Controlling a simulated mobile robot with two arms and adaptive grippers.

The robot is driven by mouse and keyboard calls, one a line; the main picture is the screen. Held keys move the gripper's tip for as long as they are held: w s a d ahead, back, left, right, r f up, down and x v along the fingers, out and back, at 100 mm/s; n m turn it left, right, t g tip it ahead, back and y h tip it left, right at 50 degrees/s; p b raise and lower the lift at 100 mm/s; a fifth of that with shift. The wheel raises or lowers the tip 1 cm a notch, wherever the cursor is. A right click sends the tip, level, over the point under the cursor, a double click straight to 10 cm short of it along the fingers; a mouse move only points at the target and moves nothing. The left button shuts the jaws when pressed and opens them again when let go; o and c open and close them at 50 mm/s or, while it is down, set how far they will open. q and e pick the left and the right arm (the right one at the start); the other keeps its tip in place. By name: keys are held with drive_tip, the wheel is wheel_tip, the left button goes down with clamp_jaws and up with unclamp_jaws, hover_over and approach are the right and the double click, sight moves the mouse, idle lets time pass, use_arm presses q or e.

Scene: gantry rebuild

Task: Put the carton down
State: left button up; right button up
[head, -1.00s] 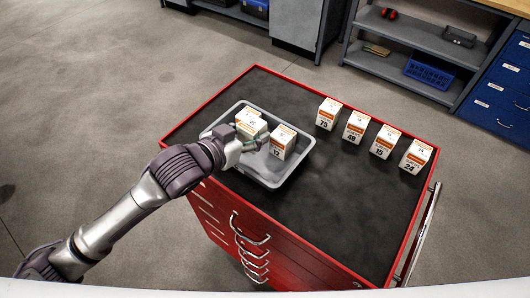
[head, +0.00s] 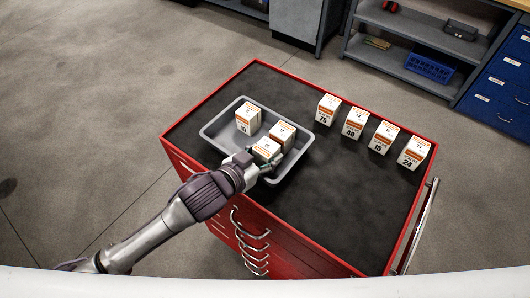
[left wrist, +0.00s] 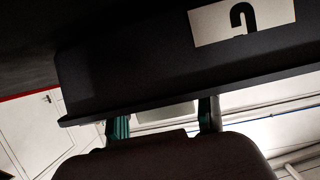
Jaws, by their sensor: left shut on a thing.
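My left gripper (head: 264,163) is shut on a white carton with an orange band (head: 266,149). The held carton is over the front part of the grey tray (head: 207,133), close in front of another carton (head: 283,133). I cannot tell whether it touches the tray floor or that carton. A third carton (head: 248,118) stands upright at the tray's back left. In the left wrist view, the green finger pads (left wrist: 163,120) are apart below a large dark shape with a white label (left wrist: 242,22); its identity is unclear. My right gripper is not in view.
The tray sits on the black top of a red drawer cabinet (head: 310,245). A row of cartons, marked 75 (head: 327,110), 48 (head: 354,123), 15 (head: 383,138) and 24 (head: 414,153), stands right of the tray. The black top (head: 350,205) in front of them is clear.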

use_arm(q)
drive_tip(key=o, duration=1.2)
drive_tip(key=b+v, duration=0.1)
drive_tip(key=v, duration=1)
drive_tip(key=shift+r+b, duration=0.1)
drive_tip(key=shift+b, duration=0.25)
drive_tip(key=shift+s+a+r, duration=0.25)
drive_tip(key=shift+s+r, duration=0.05)
drive_tip(key=shift+s, duration=0.05)
drive_tip(key=shift+f, duration=0.1)
